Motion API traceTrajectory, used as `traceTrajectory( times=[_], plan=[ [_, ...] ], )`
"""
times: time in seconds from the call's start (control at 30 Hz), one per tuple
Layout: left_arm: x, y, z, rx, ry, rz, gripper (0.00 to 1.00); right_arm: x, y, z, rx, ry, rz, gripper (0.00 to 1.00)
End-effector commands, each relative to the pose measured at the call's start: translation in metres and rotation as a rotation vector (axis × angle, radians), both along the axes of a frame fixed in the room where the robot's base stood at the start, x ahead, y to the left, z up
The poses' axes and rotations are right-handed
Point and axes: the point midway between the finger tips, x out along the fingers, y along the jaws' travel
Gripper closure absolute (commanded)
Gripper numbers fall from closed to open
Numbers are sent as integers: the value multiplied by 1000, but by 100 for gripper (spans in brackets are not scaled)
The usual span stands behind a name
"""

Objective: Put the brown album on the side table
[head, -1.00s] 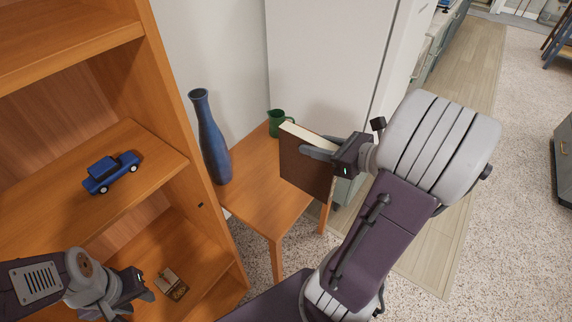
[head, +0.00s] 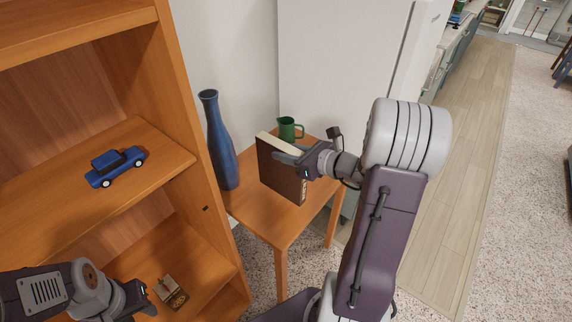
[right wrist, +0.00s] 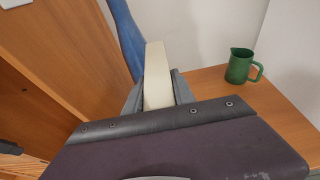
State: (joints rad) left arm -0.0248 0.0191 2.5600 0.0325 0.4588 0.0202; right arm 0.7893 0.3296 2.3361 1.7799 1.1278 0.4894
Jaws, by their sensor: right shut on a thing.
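The brown album (head: 281,176) is upright, with its pale page edge up, over the wooden side table (head: 262,218). I cannot tell whether its lower edge touches the tabletop. My right gripper (head: 292,157) is shut on the album's upper part. In the right wrist view the album's cream page block (right wrist: 157,75) sits between the two fingers. My left gripper (head: 143,298) is at the lower left, in front of the bookcase; its finger gap is not clear.
A tall blue vase (head: 219,142) stands at the table's left, and a green mug (head: 288,129) at its back. The wooden bookcase (head: 190,120) on the left holds a blue toy car (head: 115,166) and a small object (head: 171,292). The table's front is bare.

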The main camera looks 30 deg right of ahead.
Motion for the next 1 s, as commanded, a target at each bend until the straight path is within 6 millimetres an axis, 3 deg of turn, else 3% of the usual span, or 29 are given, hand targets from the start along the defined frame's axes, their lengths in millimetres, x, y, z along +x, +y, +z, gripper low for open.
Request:
traceTrajectory(
  times=[0.27,0.67,0.7,0.73,0.77,1.0],
  plan=[
    [0,0,-14,0,0,0,64,0,0,-38,3,-1,0,100],
    [0,0,-18,0,0,0,64,0,0,-43,0,-3,0,100],
    [0,0,-16,0,0,0,64,-1,0,-43,0,0,1,61],
    [0,0,-16,0,0,0,64,-1,0,-43,0,0,1,52],
    [0,0,-16,0,0,0,64,-1,0,-42,0,0,1,47],
    [0,0,-16,0,0,0,64,-1,0,-42,0,0,1,47]
  ],
)
